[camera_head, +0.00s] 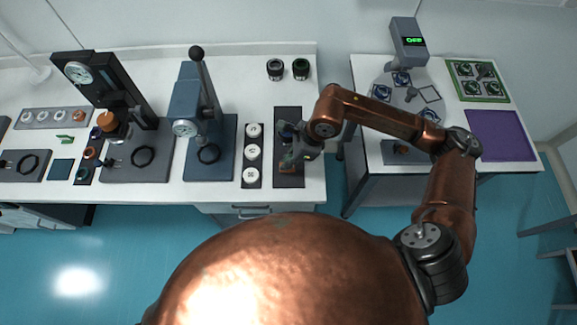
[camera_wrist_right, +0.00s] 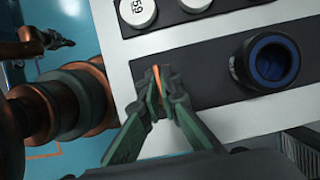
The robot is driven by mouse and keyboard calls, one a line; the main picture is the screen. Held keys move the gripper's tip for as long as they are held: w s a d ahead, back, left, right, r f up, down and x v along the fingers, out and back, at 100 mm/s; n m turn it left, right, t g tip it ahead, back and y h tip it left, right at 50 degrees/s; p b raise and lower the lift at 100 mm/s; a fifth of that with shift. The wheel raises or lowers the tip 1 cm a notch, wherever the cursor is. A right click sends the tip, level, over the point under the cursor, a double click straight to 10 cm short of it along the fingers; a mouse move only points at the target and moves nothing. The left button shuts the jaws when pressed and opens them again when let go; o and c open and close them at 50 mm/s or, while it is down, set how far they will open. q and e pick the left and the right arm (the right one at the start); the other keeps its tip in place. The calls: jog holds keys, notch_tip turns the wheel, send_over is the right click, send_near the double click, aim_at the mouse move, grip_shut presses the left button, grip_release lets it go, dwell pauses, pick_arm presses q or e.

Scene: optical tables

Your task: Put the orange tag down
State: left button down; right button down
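The orange tag (camera_wrist_right: 156,78) shows in the right wrist view as a thin orange strip between the fingertips of my right gripper (camera_wrist_right: 158,92). The green-padded fingers are closed on it. The tips are over the dark rectangular mat, near its edge with the white table top; I cannot tell whether the tag touches the mat. In the head view my right gripper (camera_head: 291,160) is over the dark mat (camera_head: 289,181) at the right end of the long white table, and it largely hides the tag. My left gripper is in neither view.
A dark cup with a blue rim (camera_wrist_right: 272,62) stands on the mat beside the gripper. A strip of white round weights (camera_head: 252,154) lies to the left. Two dark jars (camera_head: 300,68) stand behind. A gap separates this table from the right table (camera_head: 450,140).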

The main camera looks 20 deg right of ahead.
jog(key=f, duration=0.4)
jog(key=shift+d, duration=0.35)
jog(key=shift+f, duration=0.15)
jog(key=c, duration=2.2)
grip_release()
jog(key=shift+o, duration=0.2)
jog(key=shift+r, duration=0.2)
jog(key=shift+r, duration=0.25)
jog(key=v, duration=1.1)
jog(key=shift+r, duration=0.3)
